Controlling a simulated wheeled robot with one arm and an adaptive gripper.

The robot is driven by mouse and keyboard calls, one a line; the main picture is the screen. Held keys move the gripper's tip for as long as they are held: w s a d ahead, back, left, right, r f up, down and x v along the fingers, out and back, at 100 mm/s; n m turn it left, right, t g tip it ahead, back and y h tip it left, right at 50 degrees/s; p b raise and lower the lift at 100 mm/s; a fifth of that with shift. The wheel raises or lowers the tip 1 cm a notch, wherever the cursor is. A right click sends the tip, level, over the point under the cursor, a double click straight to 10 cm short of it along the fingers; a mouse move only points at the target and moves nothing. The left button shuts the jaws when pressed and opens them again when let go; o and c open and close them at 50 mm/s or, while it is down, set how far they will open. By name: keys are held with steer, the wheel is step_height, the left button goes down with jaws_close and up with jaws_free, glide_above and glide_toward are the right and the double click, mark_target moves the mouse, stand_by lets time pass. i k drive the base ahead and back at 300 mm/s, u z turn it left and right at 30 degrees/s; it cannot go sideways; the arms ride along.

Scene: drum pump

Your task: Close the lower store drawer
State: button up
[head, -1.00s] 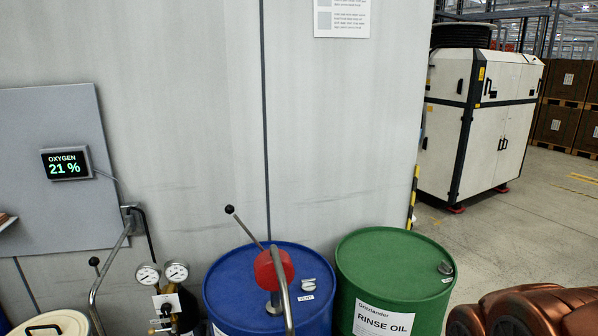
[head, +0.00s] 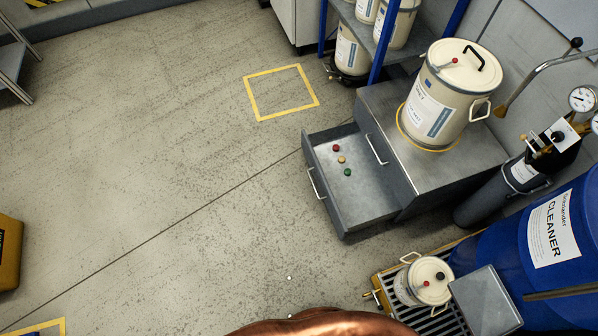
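The lower store drawer (head: 380,210) is pulled out to the left from a grey metal cabinet (head: 480,164). Its front panel carries a silver handle (head: 316,183). Inside lie a red knob (head: 336,148), a yellow one (head: 341,160) and a green one (head: 348,172). Another silver handle (head: 376,149) is on the cabinet face above the drawer, on a closed front. My gripper is not in view; only a copper-coloured part of my body shows at the bottom edge.
A cream canister (head: 442,100) stands on the cabinet. A blue drum (head: 530,235), a gas cylinder (head: 489,188) and a small canister (head: 423,281) on a grate stand to the right. The floor left of the drawer is clear, with a yellow-marked square (head: 260,115) behind.

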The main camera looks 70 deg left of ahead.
mark_target(364, 199)
steer(key=u, duration=2.25)
steer(key=k, duration=0.35)
steer(key=u, duration=1)
steer(key=i, duration=1.45)
steer(key=u, duration=0.2)
